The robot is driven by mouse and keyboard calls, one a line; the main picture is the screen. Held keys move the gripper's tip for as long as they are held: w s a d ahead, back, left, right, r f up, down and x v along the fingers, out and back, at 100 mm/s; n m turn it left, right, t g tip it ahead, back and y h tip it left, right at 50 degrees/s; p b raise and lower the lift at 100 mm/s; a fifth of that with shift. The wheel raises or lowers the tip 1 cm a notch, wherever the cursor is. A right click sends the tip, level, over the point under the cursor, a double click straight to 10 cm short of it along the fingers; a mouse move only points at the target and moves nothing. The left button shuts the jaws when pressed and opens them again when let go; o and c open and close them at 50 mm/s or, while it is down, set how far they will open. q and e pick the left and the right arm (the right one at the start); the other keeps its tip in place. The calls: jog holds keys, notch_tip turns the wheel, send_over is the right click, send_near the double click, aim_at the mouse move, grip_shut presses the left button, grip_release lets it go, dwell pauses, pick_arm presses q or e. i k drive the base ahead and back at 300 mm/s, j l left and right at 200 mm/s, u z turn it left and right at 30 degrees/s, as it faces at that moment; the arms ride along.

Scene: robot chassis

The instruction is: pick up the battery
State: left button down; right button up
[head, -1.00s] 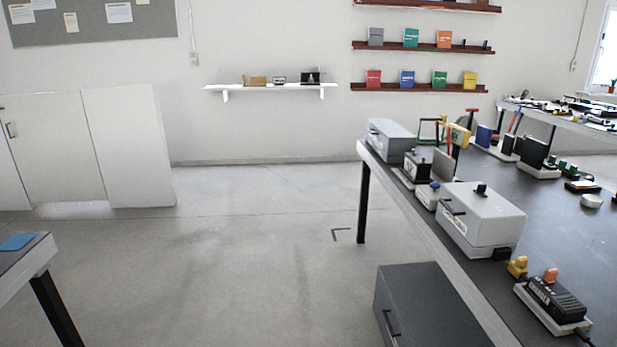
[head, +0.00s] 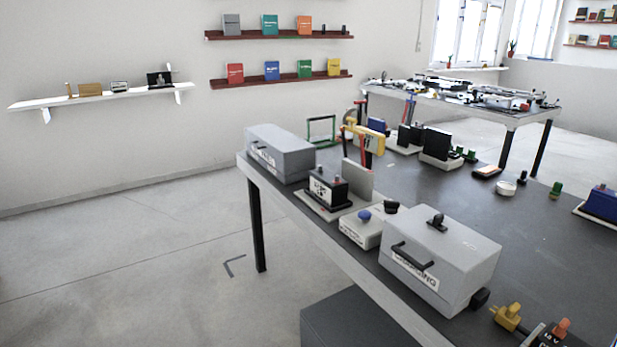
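No thing in the head view can be made out for certain as the battery. A small black box (head: 327,188) with white markings stands upright on a light base plate near the left edge of the dark table (head: 470,205). A blue block (head: 602,203) sits on a white base at the right edge of the view. A dark device with an orange knob (head: 562,327) is partly cut off at the bottom right. Neither of my grippers is in view.
Two grey cases (head: 280,153) and (head: 440,257) stand along the table's near edge. A white box with a blue knob (head: 363,228) stands between them. A dark cabinet (head: 362,322) stands below. The floor (head: 130,260) to the left is clear. A second table (head: 465,100) is farther back.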

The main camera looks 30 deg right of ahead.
aim_at(326, 186)
jog(key=i+z, duration=0.15)
jog(key=i, duration=0.3)
jog(key=i+j+z, duration=0.15)
jog(key=i, duration=0.25)
jog(key=i+j+z, duration=0.15)
jog(key=i, duration=0.3)
jog(key=i+j+z, duration=0.15)
jog(key=i+z, duration=0.3)
jog(key=i+j+z, duration=0.2)
jog(key=z, duration=0.2)
jog(key=i+j+z, duration=0.25)
jog(key=j+z, duration=0.2)
jog(key=i+j+z, duration=0.2)
jog(key=j+z, duration=0.2)
jog(key=j, duration=0.1)
